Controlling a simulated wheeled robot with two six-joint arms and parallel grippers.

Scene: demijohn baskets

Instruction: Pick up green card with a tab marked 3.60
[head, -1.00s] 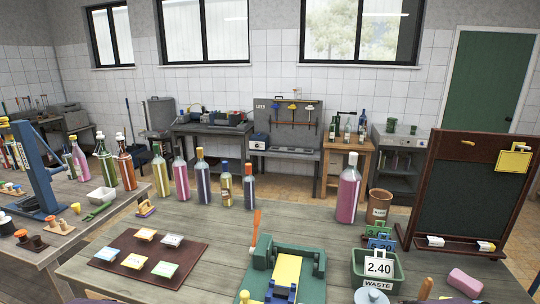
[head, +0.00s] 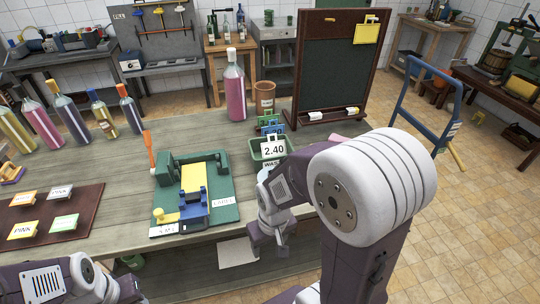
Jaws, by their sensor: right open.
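A small green card (head: 268,121) stands at the back of a green bin on the table, behind a blue card (head: 272,130) and a white card marked 2.40 (head: 273,150). The green card's marking is too small to read, and its lower part is hidden. My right gripper (head: 268,246) is open and empty, pointing down just off the table's front edge, nearer to me than the bin. Part of my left gripper (head: 128,291) shows at the bottom left; its jaws cannot be made out.
The green bin (head: 256,162) is partly hidden by my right arm. A green fixture (head: 222,212) with a yellow strip is left of it. A terracotta pot (head: 264,109), pink bottle (head: 235,92) and chalkboard (head: 331,65) stand behind. A brown mat (head: 88,212) with several small cards lies left.

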